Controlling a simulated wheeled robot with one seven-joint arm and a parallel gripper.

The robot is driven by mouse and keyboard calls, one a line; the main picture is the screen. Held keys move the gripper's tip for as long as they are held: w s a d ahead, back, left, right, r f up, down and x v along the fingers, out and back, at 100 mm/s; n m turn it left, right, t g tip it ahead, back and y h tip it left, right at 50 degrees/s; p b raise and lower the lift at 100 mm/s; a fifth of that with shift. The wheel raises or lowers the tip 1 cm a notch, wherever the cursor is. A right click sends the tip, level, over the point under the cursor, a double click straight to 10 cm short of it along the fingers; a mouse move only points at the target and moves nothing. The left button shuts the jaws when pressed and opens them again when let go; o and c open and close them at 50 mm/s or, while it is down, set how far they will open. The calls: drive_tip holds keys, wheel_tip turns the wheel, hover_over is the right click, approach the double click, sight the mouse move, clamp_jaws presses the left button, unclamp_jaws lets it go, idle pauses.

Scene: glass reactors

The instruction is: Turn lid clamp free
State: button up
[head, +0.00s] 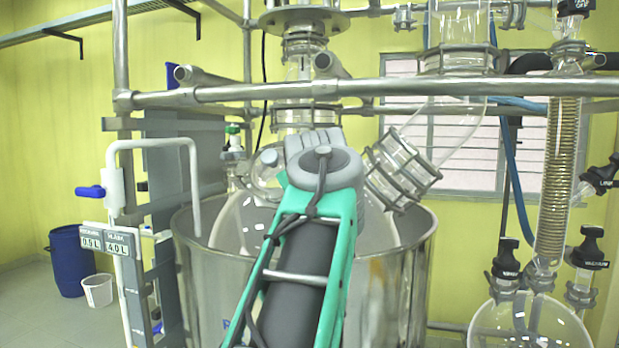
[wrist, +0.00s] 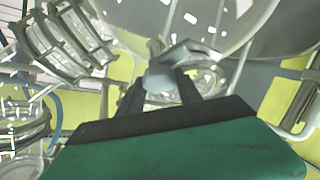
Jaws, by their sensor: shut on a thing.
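In the wrist view, my gripper (wrist: 160,92) has its two dark fingers closed around a small pale grey piece, the lid clamp (wrist: 158,80), beside the clear glass of the reactor. In the head view my green and grey arm reaches up over the steel vessel and hides the fingertips and the clamp. The glass reactor (head: 240,222) sits inside the steel jacket vessel (head: 205,285). A round glass port lid (head: 268,178) shows just left of my wrist. The clamp's exact turn angle cannot be told.
Steel frame bars (head: 200,97) cross above my arm. A ringed glass joint (head: 402,170) stands close to the right of it, and a coil condenser (head: 558,180) is further right. A white bent pipe (head: 150,143) stands at the left. A blue drum (head: 68,262) is on the floor.

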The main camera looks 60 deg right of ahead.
drive_tip(key=shift+f, duration=0.1)
drive_tip(key=o, duration=1.4)
drive_tip(key=shift+c, duration=0.2)
drive_tip(key=v, duration=0.7)
drive_tip(key=shift+a, duration=0.4)
drive_tip(key=shift+s, duration=0.15)
